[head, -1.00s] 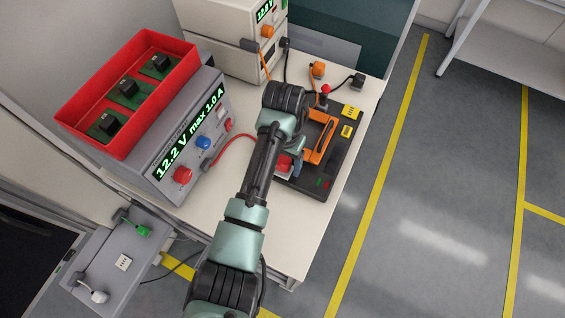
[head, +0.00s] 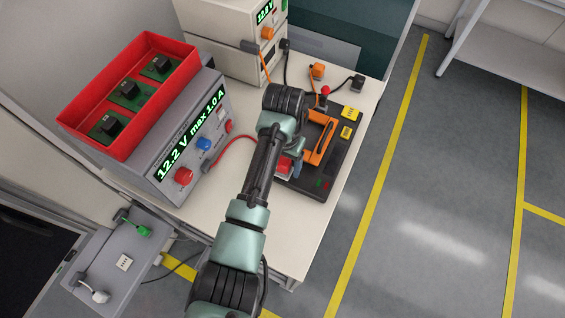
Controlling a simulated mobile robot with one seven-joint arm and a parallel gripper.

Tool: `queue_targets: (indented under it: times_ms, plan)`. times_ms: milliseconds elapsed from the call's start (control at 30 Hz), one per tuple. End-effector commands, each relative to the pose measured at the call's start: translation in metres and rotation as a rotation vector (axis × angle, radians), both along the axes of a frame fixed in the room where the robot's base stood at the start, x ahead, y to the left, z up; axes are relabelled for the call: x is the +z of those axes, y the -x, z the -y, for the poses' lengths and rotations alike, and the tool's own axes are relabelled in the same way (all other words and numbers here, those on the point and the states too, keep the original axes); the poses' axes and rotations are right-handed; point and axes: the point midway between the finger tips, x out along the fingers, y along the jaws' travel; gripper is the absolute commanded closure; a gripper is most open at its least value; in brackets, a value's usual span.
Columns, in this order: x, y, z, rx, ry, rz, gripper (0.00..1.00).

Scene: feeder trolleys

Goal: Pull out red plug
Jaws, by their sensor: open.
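A red block (head: 285,165), which appears to be the red plug, sits at the left edge of the black test fixture (head: 350,135). A red cable (head: 237,137) runs from the power supply towards it and passes behind my arm. My gripper (head: 293,168) is at the red block, pointing down, and mostly hidden by my own wrist. Its jaws are open. I cannot tell whether the fingers are around the red block or beside it.
The power supply (head: 167,165) with a red bin (head: 68,117) on top stands left of my arm. Orange and black connectors lie behind. The table's front is clear.

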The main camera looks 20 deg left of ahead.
Motion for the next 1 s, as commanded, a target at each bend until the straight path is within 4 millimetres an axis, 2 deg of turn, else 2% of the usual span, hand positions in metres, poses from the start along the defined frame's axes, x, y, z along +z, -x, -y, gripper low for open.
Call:
queue_targets:
  times_ms: [633, 667, 1000]
  plan:
    - [0.0000, 0.0000, 0.0001, 0.000, 0.000, 0.000, 0.28]
    - [0.0001, 0.0000, 0.0000, 0.000, 0.000, 0.000, 0.31]
    - [0.0001, 0.0000, 0.0000, 0.000, 0.000, 0.000, 0.92]
